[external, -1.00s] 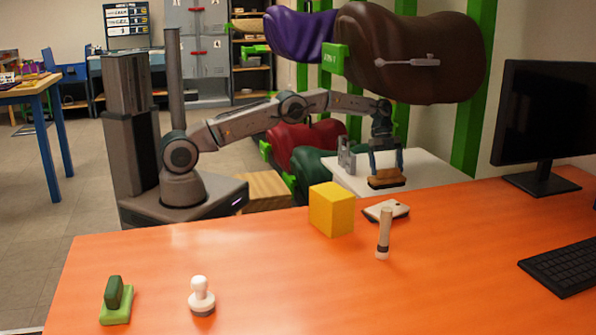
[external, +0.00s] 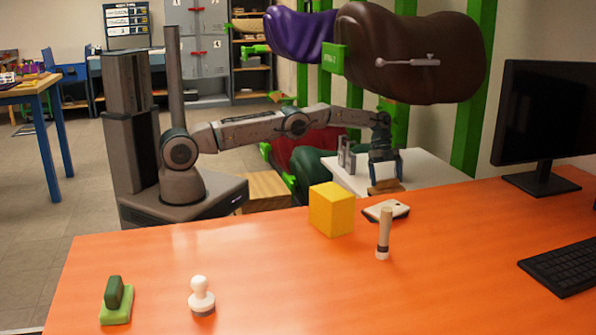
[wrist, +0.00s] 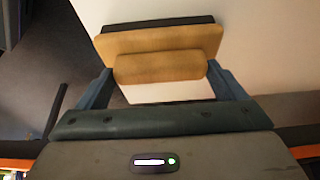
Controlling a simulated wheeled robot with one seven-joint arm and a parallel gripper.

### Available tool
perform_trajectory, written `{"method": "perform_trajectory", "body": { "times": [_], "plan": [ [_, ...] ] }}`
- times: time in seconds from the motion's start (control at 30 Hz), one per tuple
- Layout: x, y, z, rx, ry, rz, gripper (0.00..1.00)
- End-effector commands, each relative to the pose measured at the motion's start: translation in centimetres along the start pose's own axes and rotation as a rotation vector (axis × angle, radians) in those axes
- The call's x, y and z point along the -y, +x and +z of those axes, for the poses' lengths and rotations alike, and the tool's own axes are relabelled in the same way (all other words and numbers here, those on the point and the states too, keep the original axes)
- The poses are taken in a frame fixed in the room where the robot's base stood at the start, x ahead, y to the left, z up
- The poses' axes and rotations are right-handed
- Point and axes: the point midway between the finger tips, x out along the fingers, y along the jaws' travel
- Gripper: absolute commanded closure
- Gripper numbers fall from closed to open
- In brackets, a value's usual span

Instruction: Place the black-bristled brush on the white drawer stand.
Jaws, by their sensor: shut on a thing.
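The brush (external: 385,187) has a tan wooden body. My gripper (external: 385,170) is shut on it and points down at the white drawer stand (external: 428,170). In the wrist view the brush (wrist: 158,42) sits between my gripper's (wrist: 160,73) two fingers, with a dark bristle strip along its far edge. The stand's white top (wrist: 268,45) shows behind and to the right of the brush there. In the external view the brush is low at the stand's near side, its bottom hidden by the orange desk's edge. I cannot tell whether it touches the stand.
Small metal upright parts (external: 346,155) stand on the stand's left side. The orange desk (external: 280,270) in front holds a yellow block (external: 331,208), a white-topped flat item (external: 386,210) and a wooden-handled cylinder (external: 384,234). Saddles (external: 425,60) hang above on green posts.

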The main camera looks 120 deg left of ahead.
Motion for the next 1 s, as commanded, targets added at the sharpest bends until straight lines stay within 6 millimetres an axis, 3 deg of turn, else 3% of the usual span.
{"method": "perform_trajectory", "body": {
  "times": [0.17,0.2,0.57,0.9,1.0],
  "plan": [
    [0.0,0.5,0.2,0.0,0.0,0.0,0.49],
    [0.0,0.3,0.1,0.0,0.0,0.0,0.0],
    [0.0,-0.3,-0.1,0.0,0.0,0.0,0.0],
    [0.0,-5.8,-0.2,0.0,0.0,0.0,0.0],
    [0.0,-6.4,-0.2,0.0,0.0,0.002,0.0]
  ]
}}
